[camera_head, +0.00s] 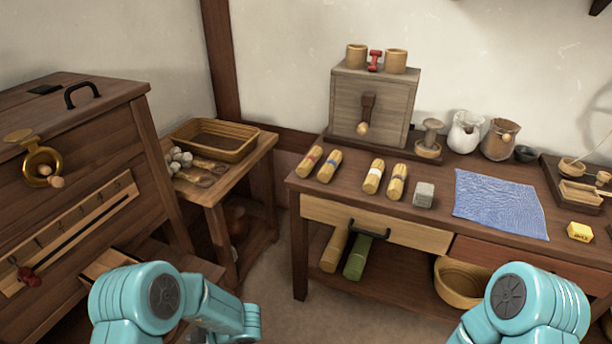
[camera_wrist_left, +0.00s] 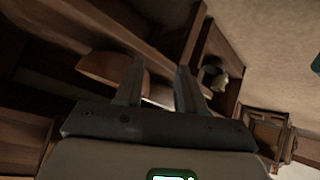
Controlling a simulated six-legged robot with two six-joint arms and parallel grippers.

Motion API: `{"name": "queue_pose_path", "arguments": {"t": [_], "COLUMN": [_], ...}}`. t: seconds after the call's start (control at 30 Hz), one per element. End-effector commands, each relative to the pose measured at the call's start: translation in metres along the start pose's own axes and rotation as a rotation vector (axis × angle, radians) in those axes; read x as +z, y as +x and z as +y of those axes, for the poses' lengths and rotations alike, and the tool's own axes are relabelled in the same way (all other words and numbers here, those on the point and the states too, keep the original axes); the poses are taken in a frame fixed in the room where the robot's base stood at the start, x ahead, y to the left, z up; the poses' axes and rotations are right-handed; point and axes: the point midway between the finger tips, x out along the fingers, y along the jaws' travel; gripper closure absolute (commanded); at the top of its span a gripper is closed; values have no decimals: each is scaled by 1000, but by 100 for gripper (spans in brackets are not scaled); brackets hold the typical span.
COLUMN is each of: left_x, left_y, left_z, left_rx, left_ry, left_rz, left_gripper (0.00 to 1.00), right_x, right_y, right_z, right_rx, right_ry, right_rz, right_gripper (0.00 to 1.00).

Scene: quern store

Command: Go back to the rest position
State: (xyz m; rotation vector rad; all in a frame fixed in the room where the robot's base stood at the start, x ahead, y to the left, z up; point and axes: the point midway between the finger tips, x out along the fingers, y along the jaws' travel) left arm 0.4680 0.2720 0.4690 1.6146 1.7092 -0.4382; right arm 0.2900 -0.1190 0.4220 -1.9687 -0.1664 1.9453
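My left gripper (camera_wrist_left: 158,72) shows in the left wrist view with its two dark fingers apart and nothing visible between them. Behind the fingers are dark wooden boards and a rounded brown thing, too dim to name. In the head view my left arm (camera_head: 160,300) is bent at the lower left, in front of the wooden cabinet (camera_head: 90,180); its fingers do not show there. My right arm (camera_head: 530,305) shows only its upper links at the lower right. My right gripper is out of view.
A workbench (camera_head: 440,220) holds straw-coloured bundles, a grey block (camera_head: 424,195), a blue cloth (camera_head: 498,203) and a yellow block (camera_head: 580,232). A basket (camera_head: 465,280) sits beneath. A side table (camera_head: 235,170) bears a tray. Bare floor (camera_head: 300,318) lies between my arms.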

Motion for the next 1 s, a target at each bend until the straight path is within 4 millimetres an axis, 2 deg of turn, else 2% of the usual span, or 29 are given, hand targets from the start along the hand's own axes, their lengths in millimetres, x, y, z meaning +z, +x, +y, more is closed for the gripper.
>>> {"name": "queue_pose_path", "arguments": {"t": [0.13,0.27,0.37,0.5,0.6,0.73,0.77,0.83,1.0], "left_x": [-1,22,46,71,82,87,87,67,37], "left_y": [25,28,11,-24,-51,-80,-85,-105,-136], "left_z": [-8,-33,-64,-116,-153,-199,-206,-200,-189], "left_rx": [128,278,386,504,574,650,666,655,655], "left_ry": [201,479,704,977,1155,1372,1423,1426,1423], "left_rz": [-110,-312,-495,-725,-868,-1036,-1071,-1077,-1075], "left_gripper": [61,61,61,61,61,61,61,61,61], "right_x": [0,0,0,0,0,0,0,1,1], "right_y": [0,0,0,0,0,0,0,-27,-70], "right_z": [0,0,0,0,0,0,0,-10,-25], "right_rx": [0,0,0,0,0,0,0,0,0], "right_ry": [0,0,0,0,0,0,0,1,0], "right_rz": [0,0,0,0,0,0,0,-1,1], "right_gripper": [57,57,57,57,57,57,57,57,57]}}
